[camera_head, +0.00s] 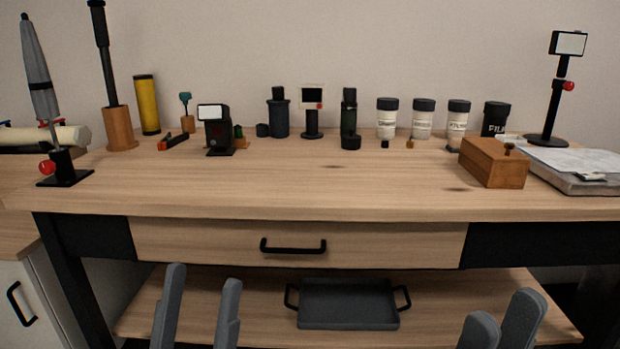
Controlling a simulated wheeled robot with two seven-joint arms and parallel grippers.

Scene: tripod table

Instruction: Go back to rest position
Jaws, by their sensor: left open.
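My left gripper (202,290) shows at the bottom, left of centre. Its two grey fingers stand apart with nothing between them. My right gripper (504,318) shows at the bottom right. Its fingertips are apart and I see nothing held. Both grippers appear in front of the table (330,190), low in the picture and below the level of its top. Neither touches anything that I can see. The wrists and arms are cut off by the lower edge.
The table has a drawer (200,240) with a black handle and a lower shelf holding a grey tray (348,304). A small stand (66,170) holds a folded umbrella at the left. The top's front middle is clear.

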